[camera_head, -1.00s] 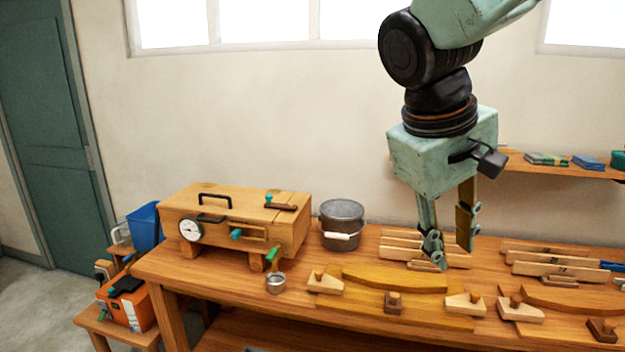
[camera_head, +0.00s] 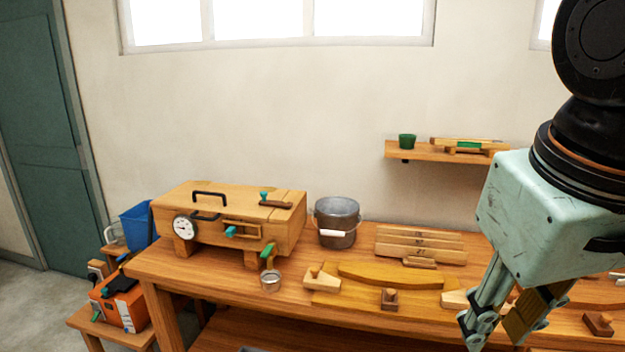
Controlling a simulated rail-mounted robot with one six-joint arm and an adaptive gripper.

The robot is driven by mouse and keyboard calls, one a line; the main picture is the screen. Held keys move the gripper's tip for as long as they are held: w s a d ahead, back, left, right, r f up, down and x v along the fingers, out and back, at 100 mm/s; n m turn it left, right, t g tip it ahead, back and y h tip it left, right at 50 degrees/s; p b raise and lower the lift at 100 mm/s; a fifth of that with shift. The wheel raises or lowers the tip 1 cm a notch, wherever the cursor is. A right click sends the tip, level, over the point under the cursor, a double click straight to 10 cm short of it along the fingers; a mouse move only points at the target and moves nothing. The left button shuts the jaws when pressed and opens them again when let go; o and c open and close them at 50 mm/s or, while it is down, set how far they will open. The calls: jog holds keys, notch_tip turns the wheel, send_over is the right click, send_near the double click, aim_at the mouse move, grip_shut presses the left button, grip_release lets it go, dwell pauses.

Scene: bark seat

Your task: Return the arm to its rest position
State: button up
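My gripper (camera_head: 500,338) hangs from my arm at the right edge of the head view, pointing down in front of the workbench. Its two fingers are spread apart with nothing visible between them. The fingertips reach close to the lower edge of the picture. The upper part of my arm runs out of view at the right.
A wall shelf (camera_head: 400,152) is behind. An orange box (camera_head: 122,305) stands on a low stool at left.

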jog(key=s+a+f+m+y, duration=0.1)
jog(key=s+f, duration=0.1)
jog(key=s, duration=0.3)
jog(key=shift+s+a+t, duration=0.2)
jog(key=shift+s+t, duration=0.05)
jog(key=shift+t, duration=0.15)
dwell(2.0)
